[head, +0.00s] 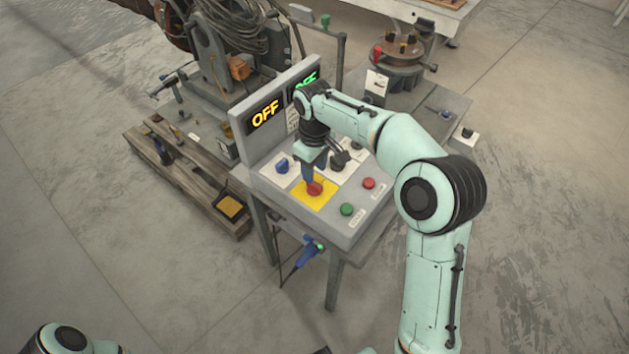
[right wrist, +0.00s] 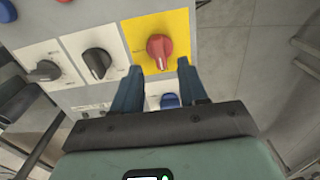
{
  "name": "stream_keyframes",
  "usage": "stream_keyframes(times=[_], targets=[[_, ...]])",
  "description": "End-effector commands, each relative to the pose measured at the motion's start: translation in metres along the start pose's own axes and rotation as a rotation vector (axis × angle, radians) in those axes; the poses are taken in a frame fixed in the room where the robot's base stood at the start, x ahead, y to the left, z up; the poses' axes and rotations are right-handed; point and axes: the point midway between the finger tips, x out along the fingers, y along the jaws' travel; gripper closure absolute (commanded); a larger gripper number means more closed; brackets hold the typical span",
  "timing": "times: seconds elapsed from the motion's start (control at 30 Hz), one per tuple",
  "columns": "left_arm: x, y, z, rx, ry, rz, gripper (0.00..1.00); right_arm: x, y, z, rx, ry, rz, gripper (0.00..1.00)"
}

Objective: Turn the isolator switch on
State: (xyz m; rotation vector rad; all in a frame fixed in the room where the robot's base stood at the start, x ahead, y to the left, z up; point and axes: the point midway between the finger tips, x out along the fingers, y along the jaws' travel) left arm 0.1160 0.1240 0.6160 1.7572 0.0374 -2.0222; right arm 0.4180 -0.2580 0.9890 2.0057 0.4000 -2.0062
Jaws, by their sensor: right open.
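The isolator switch appears to be the red rotary knob (head: 314,188) on a yellow plate, near the front of the sloped grey control panel (head: 291,207). In the right wrist view the red knob (right wrist: 159,47) sits just beyond my fingertips, about centred between them. Its grip bar runs roughly toward my gripper. My right gripper (head: 314,172) is over the panel, pointing down at the knob. Its two blue fingers (right wrist: 160,69) are open with nothing visibly held. Contact with the knob cannot be told. A yellow display (head: 265,115) reads OFF. My left gripper is out of view.
A blue knob (head: 282,166), a green button (head: 347,209) and a red button (head: 369,183) are on the panel. A black knob (right wrist: 97,63) sits beside the yellow plate. A green display (head: 306,80) is partly hidden by my arm. A wooden pallet (head: 190,185) lies left.

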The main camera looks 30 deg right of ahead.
Motion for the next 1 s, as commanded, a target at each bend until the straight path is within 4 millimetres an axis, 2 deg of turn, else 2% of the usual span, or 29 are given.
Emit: stream_keyframes(times=[0.03, 0.1, 0.3, 0.67, 0.7, 0.77, 0.8, 0.83, 1.0], targets=[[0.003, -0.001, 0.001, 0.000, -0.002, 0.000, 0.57, 0.012, 0.000, 0.001, 0.001, -0.005, -0.001, 0.57], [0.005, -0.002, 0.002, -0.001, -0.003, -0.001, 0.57, 0.024, 0.000, 0.001, 0.001, -0.004, -0.001, 0.57], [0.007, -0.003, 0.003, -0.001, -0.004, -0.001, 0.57, 0.046, 0.000, 0.000, 0.001, -0.001, 0.001, 0.57], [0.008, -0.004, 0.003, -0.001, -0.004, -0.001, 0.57, 0.052, 0.000, 0.000, 0.001, 0.001, 0.001, 0.57], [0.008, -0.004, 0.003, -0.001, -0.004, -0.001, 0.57, 0.052, 0.000, 0.000, 0.001, 0.001, 0.001, 0.61], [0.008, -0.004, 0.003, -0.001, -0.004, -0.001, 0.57, 0.052, 0.000, 0.000, 0.001, 0.001, 0.001, 0.80], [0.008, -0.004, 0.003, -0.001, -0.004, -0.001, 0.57, 0.052, 0.000, 0.000, 0.001, 0.001, 0.001, 0.93], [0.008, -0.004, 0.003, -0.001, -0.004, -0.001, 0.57, 0.052, 0.000, 0.000, 0.001, 0.001, 0.001, 1.00], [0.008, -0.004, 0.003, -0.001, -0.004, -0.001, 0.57, 0.052, 0.000, 0.000, 0.002, 0.001, 0.001, 1.00]])
